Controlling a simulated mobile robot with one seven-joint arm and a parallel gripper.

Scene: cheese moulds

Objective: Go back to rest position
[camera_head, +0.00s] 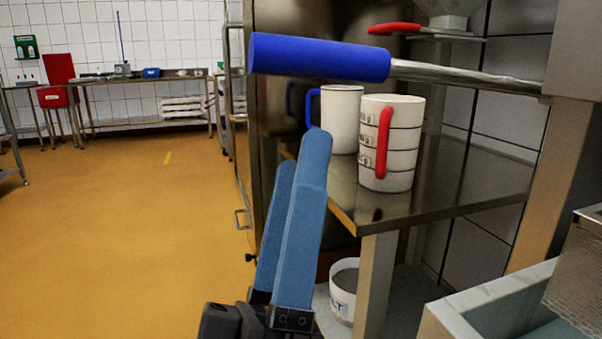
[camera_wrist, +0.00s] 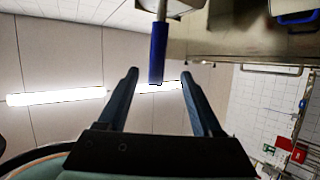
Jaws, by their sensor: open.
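My gripper (camera_head: 302,165) has two blue fingers and points upward in front of the steel shelf in the head view. In the wrist view my gripper (camera_wrist: 159,76) shows its fingers spread apart with nothing between them. A tool with a thick blue handle (camera_head: 320,58) and a metal shaft juts out to the left above the fingers. The same blue handle (camera_wrist: 158,52) appears beyond the fingertips in the wrist view, seemingly apart from them.
A red-handled jug (camera_head: 400,150) and a blue-handled jug (camera_head: 342,115) stand on the steel shelf (camera_head: 460,185). A white bucket (camera_head: 344,290) sits below, and a basin (camera_head: 480,300) is at lower right. The orange floor (camera_head: 120,230) is open at left.

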